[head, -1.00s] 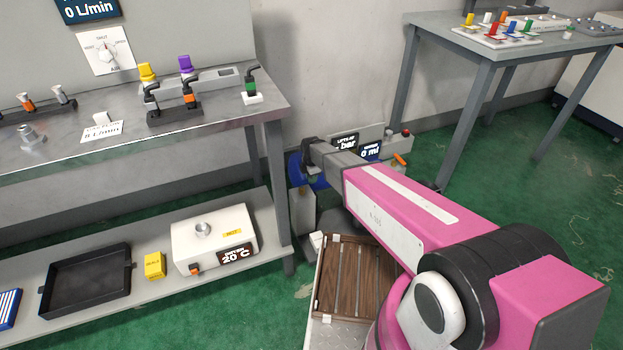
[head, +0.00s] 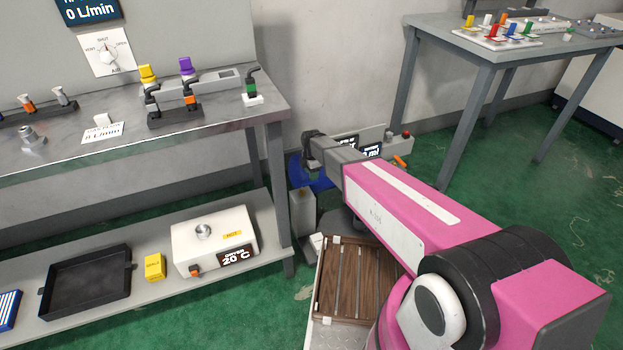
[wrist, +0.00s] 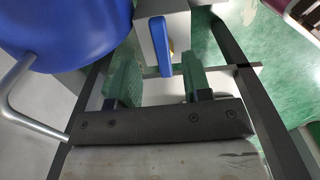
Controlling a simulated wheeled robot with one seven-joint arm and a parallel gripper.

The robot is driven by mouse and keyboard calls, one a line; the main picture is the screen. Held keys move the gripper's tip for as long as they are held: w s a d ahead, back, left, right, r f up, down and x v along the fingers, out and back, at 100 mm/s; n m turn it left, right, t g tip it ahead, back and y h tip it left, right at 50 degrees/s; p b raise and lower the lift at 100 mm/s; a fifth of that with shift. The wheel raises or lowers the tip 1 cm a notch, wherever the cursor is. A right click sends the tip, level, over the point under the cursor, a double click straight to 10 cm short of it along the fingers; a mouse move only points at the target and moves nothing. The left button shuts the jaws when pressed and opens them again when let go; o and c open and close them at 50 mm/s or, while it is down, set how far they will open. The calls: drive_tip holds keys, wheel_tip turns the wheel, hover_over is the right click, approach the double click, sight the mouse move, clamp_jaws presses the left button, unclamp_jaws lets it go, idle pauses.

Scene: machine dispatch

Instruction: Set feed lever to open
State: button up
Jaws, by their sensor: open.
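In the wrist view, a blue lever (wrist: 165,48) stands on the face of a pale grey box with a small yellow mark beside it. I cannot read a label, so I cannot tell for sure that it is the feed lever. My gripper (wrist: 157,72) is open, its two green-tinted fingers on either side of the lever's lower end. I cannot tell whether either touches it. In the head view, the end of my arm (head: 314,146) is above a blue round part (head: 318,178); the lever and fingers do not show there.
A large blue vessel (wrist: 65,30) with a bent metal handle (wrist: 25,95) is close left in the wrist view. In the head view, a metal bench (head: 215,113) stands left, a slatted wooden crate (head: 345,283) below my arm, and a grey table (head: 435,40) at back right.

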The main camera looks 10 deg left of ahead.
wheel_tip(320, 180, up, 7)
idle(0.3)
drive_tip(key=shift+d+f, duration=0.1)
drive_tip(key=s+d+r+m, duration=0.2)
drive_tip(key=s+d+m, duration=0.4)
drive_tip(key=d, duration=0.5)
drive_tip(key=s+d+r+m, duration=0.3)
drive_tip(key=s+d+m, duration=0.2)
drive_tip(key=d+m, duration=0.5)
drive_tip(key=s+d+r+m, duration=0.3)
drive_tip(key=s+d+m, duration=0.3)
drive_tip(key=d, duration=0.7)
drive_tip(key=shift+s+m, duration=0.35)
drive_tip(key=shift+m, duration=0.85)
drive_tip(key=shift+d, duration=0.1)
